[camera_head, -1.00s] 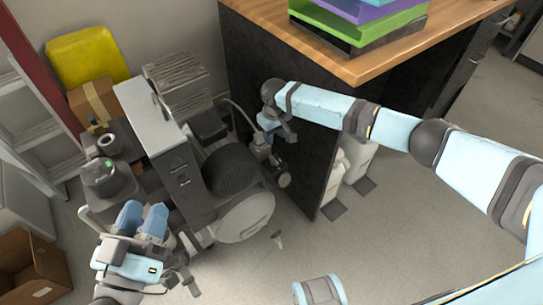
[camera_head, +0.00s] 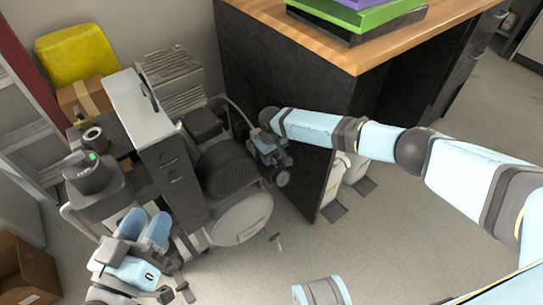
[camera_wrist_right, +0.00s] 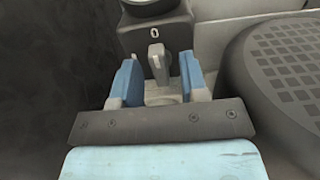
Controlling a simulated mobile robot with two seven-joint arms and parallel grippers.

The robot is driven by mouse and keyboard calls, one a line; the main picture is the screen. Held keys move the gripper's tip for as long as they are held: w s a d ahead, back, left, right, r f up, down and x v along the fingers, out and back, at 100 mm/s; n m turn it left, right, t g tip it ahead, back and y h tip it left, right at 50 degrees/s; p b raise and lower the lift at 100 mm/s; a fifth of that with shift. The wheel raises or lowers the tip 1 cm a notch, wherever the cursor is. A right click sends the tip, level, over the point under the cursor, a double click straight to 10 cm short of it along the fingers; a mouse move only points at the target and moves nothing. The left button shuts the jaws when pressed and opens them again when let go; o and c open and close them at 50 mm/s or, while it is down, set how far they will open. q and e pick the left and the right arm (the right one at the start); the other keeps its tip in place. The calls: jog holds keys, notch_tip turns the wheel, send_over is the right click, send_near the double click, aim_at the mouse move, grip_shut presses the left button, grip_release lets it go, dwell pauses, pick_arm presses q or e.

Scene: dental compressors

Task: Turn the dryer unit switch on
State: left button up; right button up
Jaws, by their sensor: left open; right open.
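In the right wrist view a grey lever switch (camera_wrist_right: 157,58) sits on a dark box (camera_wrist_right: 158,36), below a white "0" mark. It stands upright between the two blue fingers of my right gripper (camera_wrist_right: 158,80), which is open, with gaps visible on both sides. In the head view my right gripper (camera_head: 270,148) is at the right end of the compressor machine and hides the switch. My left gripper (camera_head: 146,224) is open and empty in front of the tall grey cabinet unit (camera_head: 172,178). The frames do not label which part is the dryer.
A black motor housing (camera_head: 226,168) and a round grey tank (camera_head: 242,218) lie left of my right gripper. A dark desk panel (camera_head: 312,178) stands close on its right. White bottles (camera_head: 356,172) stand beyond the panel. The floor in front (camera_head: 400,235) is mostly clear.

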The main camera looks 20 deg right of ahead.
grip_shut()
jog(key=shift+r+n+p, duration=0.2)
jog(key=shift+n+p, duration=0.2)
jog(key=shift+p, duration=0.45)
jog(key=n+p, duration=0.3)
jog(key=shift+a, duration=0.1)
jog(key=shift+f+n, duration=0.1)
jog(key=shift+n, duration=0.3)
jog(key=shift+n+p, duration=0.3)
jog(key=shift+n, duration=0.7)
jog(key=n, duration=0.3)
jog(key=shift+f+n, duration=0.1)
jog(key=shift+n, duration=0.2)
jog(key=n, duration=0.4)
jog(key=shift+p, duration=0.35)
pick_arm(q)
jog(key=shift+n+t+y, duration=0.4)
jog(key=shift+t+y, duration=0.1)
jog(key=shift+t, duration=0.2)
jog(key=shift+a+r, duration=0.25)
jog(key=shift+r, duration=0.4)
jog(key=shift+a+r, duration=0.2)
jog(key=shift+r, duration=0.45)
jog(key=shift+a+r, duration=0.25)
jog(key=shift+r, duration=0.4)
pick_arm(e)
jog(key=shift+n, duration=1.8)
